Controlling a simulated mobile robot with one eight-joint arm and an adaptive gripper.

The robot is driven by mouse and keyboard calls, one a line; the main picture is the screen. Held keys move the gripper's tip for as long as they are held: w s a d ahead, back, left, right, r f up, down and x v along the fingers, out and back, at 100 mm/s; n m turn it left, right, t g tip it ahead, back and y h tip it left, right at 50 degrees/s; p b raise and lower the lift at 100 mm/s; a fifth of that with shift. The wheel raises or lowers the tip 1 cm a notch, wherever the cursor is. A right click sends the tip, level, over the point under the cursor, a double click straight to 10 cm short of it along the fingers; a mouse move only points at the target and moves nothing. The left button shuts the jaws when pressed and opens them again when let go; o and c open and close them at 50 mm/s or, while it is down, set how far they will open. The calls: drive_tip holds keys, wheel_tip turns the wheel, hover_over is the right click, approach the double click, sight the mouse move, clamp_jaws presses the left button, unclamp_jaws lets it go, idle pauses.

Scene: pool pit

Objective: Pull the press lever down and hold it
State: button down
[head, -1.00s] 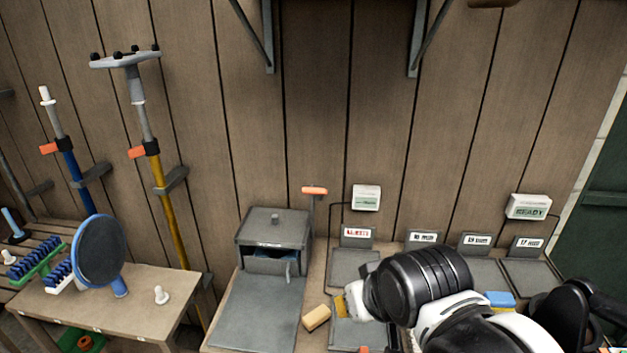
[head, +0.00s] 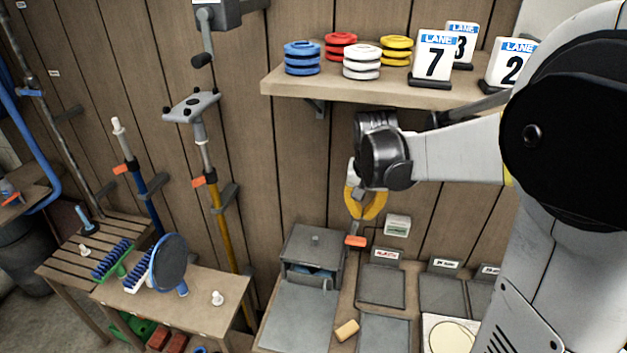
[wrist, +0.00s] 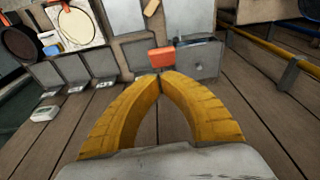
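The lever's orange handle (head: 355,241) stands at the right side of the grey box (head: 312,246), about level with its top. My gripper (head: 361,219) points down from above, its yellow fingers just over the handle. In the wrist view the fingertips (wrist: 160,74) meet, with nothing seen between them. The orange handle (wrist: 161,59) shows right beyond the tips. The tips seem to touch the handle, but I cannot be sure. The lever's arm is mostly hidden.
A shelf (head: 350,92) with colored discs and lane signs is above my gripper. A white sign box (head: 397,225) is on the wall at right. Grey pads (head: 381,284) and a tan block (head: 347,330) lie on the bench. A round paddle (head: 169,262) stands on the left table.

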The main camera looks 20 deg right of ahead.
sight(358, 238)
drive_tip(key=shift+w+d+r+p, duration=0.2)
drive_tip(key=shift+w+p, duration=0.1)
drive_tip(key=shift+w, duration=0.2)
drive_tip(key=shift+f, duration=0.15)
drive_tip(key=f, duration=0.3)
drive_tip(key=w+f, duration=0.1)
drive_tip(key=f, duration=0.2)
drive_tip(key=d+f, duration=0.1)
drive_tip(key=f, duration=0.2)
drive_tip(key=shift+w+f, duration=0.2)
drive_tip(key=shift+f, duration=0.1)
drive_tip(key=shift+b, duration=0.35)
